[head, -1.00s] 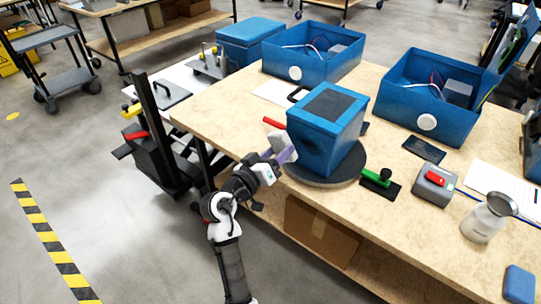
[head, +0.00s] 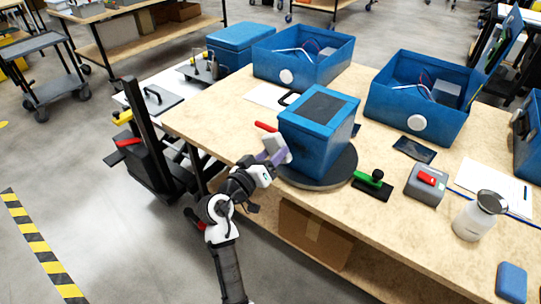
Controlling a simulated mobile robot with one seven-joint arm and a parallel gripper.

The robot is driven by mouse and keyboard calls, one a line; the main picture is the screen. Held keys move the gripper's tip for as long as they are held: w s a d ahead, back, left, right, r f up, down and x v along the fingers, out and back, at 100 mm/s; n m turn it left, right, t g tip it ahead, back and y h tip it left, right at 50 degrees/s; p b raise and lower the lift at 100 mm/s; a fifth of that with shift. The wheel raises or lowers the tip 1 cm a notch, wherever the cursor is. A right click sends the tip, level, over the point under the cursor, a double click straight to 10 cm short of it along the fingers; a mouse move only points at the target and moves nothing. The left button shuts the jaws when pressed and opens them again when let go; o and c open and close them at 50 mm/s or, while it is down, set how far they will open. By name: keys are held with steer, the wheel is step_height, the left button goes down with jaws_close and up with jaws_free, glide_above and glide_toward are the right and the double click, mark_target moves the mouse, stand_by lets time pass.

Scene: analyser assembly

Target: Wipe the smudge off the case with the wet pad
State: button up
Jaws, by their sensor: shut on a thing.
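The case (head: 306,146) is a blue box with a dark panel in its top. It stands on a dark round turntable (head: 338,178) near the table's front left edge. My gripper (head: 273,157) is at the case's left side, its purple fingers shut on a pale block, which looks like the pad (head: 272,143). A red bar (head: 266,126) shows just above the pad; I cannot tell whether it is part of it. The pad is very near the case's left face, and I cannot tell whether they touch. I cannot make out the smudge on the faces in view.
To the right are a green-handled tool (head: 372,182), a grey block with a red top (head: 426,186), a pale jar (head: 472,220) and a blue block (head: 511,282). Two open blue boxes (head: 286,62) (head: 411,105) stand behind.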

steer(key=shift+w+d, duration=0.45)
steer(key=shift+w, duration=0.15)
steer(key=shift+s+d+b, duration=0.1)
steer(key=shift+s+d, duration=0.9)
steer(key=shift+d, duration=0.4)
steer(key=shift+s+d+b, duration=0.1)
steer(key=shift+s+d, duration=0.85)
steer(key=shift+d, duration=0.4)
steer(key=shift+s+d+b, duration=0.1)
steer(key=shift+s+d, duration=0.9)
steer(key=shift+d, duration=0.4)
steer(key=shift+w+a+b, duration=0.35)
steer(key=shift+w+a, duration=0.2)
steer(key=shift+a, duration=0.3)
steer(key=shift+w+a+b, duration=0.3)
steer(key=shift+w+a, duration=0.3)
steer(key=shift+a, duration=0.25)
steer(key=shift+w+a+b, duration=0.35)
steer(key=shift+w+a, duration=0.2)
steer(key=shift+a, duration=0.3)
steer(key=shift+w+a+b, duration=0.55)
steer(key=shift+w+a, duration=0.75)
steer(key=shift+a, duration=0.3)
steer(key=shift+s, duration=0.1)
